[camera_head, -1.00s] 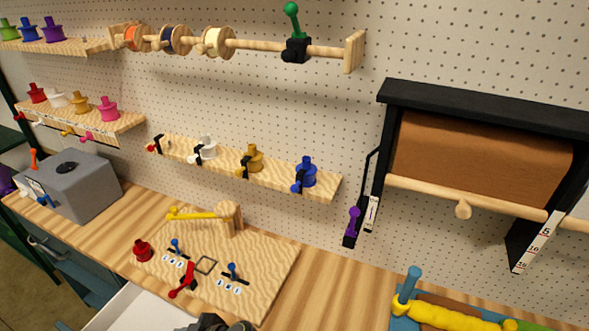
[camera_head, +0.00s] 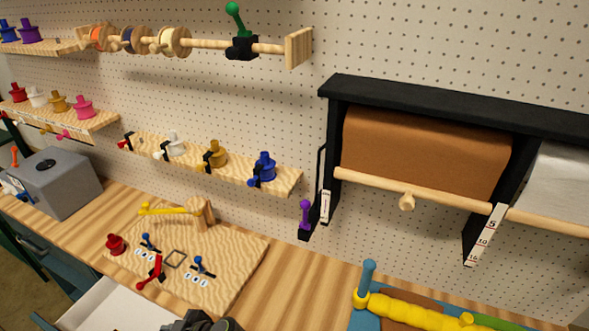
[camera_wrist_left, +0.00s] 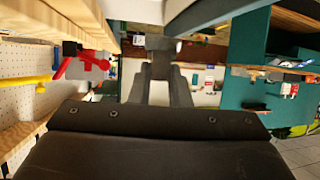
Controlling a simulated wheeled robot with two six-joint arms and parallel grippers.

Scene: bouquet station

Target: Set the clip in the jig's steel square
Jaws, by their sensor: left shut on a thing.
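The jig is a wooden board (camera_head: 225,275) on the bench, left of centre in the head view. Its steel square (camera_head: 176,259) is a thin dark outline with bare wood inside, between two small blue levers (camera_head: 147,243) (camera_head: 199,265). A red lever (camera_head: 155,269) stands in front of it. My left gripper (camera_wrist_left: 163,72) is shut on a grey thing (camera_wrist_left: 163,45) in the left wrist view, too unclear to name. In the head view only dark gripper parts show at the bottom edge. I cannot pick out the clip for sure. My right gripper is not in view.
An open white drawer (camera_head: 108,308) sticks out below the bench, left of the gripper parts. A red spool (camera_head: 115,244) and a wooden post (camera_head: 201,212) with a yellow arm stand on the jig. A yellow roll (camera_head: 405,309) lies at right. Bare bench (camera_head: 300,285) lies between.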

